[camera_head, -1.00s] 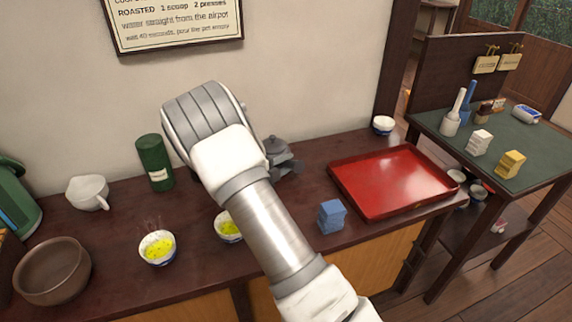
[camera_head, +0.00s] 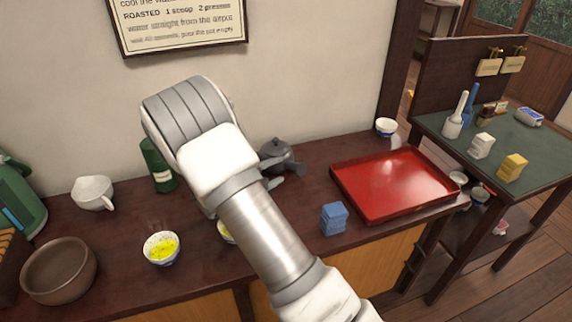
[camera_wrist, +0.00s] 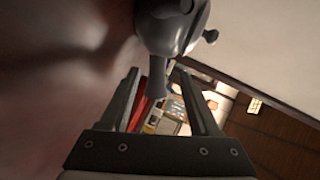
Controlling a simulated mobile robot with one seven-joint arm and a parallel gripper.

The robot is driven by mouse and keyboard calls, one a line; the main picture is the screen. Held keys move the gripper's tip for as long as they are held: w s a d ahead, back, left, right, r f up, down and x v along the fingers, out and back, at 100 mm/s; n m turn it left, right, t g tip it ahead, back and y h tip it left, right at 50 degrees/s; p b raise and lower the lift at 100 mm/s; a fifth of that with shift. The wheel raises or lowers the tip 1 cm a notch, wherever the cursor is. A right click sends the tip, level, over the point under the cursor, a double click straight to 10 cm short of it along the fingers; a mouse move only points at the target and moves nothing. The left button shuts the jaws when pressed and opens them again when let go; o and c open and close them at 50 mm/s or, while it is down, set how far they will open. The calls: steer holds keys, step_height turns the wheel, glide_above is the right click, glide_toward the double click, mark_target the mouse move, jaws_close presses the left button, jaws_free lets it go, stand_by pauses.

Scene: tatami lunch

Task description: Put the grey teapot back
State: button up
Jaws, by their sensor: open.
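The grey teapot (camera_head: 276,153) stands upright on the dark counter near the wall, just right of my wrist in the head view. My arm hides part of the area beside it. In the wrist view the teapot (camera_wrist: 178,28) fills the top centre, its side handle pointing down between my fingers. My gripper (camera_wrist: 160,82) is open, with a finger on each side of the handle and a visible gap to each. In the head view my gripper is mostly hidden behind my wrist.
A red tray (camera_head: 395,181) lies to the right, with a blue block stack (camera_head: 333,218) before it. A green canister (camera_head: 158,165), white pitcher (camera_head: 93,192), brown bowl (camera_head: 58,270) and bowl of yellow-green liquid (camera_head: 161,247) stand left. A second bowl (camera_head: 225,232) is partly hidden by my arm.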

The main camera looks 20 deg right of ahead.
steer(key=v, duration=0.5)
steer(key=shift+s+a+p, duration=0.1)
steer(key=shift+a+p, duration=0.1)
steer(key=shift+p, duration=0.15)
steer(key=shift+a+r, duration=0.15)
steer(key=shift+r, duration=0.05)
steer(key=w+a+r+n+t+y, duration=0.1)
steer(key=a+r+n+t+y, duration=0.15)
steer(key=r+n+y, duration=0.35)
steer(key=w+a+r+n+t+y, duration=0.1)
steer(key=a+r+n+y, duration=0.35)
steer(key=r, duration=0.35)
steer(key=s+a+r+n+g+y, duration=0.15)
steer(key=s+r+n+y, duration=0.25)
steer(key=s+r+n, duration=0.4)
steer(key=s+d+f+n+g+h, duration=0.1)
steer(key=s+d+n+g, duration=0.1)
steer(key=s, duration=1)
steer(key=s+d+f+n+g+h, duration=0.1)
steer(key=s+d+n, duration=0.4)
steer(key=s, duration=0.7)
steer(key=shift+n+g, duration=0.55)
steer(key=shift+g, duration=0.15)
